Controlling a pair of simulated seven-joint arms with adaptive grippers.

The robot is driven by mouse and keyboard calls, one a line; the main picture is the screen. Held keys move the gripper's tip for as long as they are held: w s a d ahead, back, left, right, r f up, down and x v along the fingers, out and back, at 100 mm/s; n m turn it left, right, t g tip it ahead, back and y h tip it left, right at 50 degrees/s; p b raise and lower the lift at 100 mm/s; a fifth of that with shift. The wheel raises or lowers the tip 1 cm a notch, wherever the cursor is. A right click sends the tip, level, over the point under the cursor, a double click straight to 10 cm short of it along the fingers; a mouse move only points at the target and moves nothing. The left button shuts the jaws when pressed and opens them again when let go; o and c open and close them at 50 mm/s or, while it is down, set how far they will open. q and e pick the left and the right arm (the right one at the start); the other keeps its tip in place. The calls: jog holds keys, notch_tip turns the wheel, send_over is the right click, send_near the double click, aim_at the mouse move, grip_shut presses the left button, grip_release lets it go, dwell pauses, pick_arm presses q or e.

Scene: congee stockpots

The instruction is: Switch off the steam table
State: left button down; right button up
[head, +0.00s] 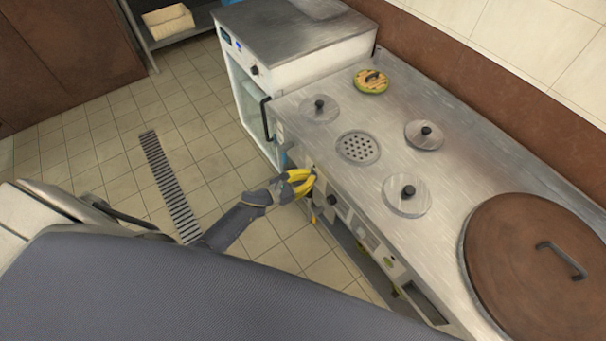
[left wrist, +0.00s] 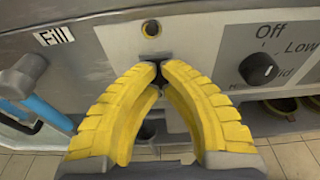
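The steam table (head: 480,155) is a long steel counter running from the centre to the right in the head view. In the left wrist view its front panel shows a round black knob (left wrist: 258,68) marked Off, Low and Mid, to the right of my fingers. My left gripper (head: 313,178) is at this front panel, and its yellow fingertips (left wrist: 158,72) come together in the left wrist view. A small dark part (left wrist: 152,57) shows at the tips; I cannot tell whether it is held. My right gripper is not in view.
Round lids (head: 407,195) and a large brown lid (head: 530,262) lie on the counter. Tiled floor (head: 100,150) lies open at left.

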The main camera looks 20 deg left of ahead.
pick_arm(q)
jog(key=r+v, duration=0.2)
jog(key=v, duration=1.1)
jog(key=shift+r, duration=0.1)
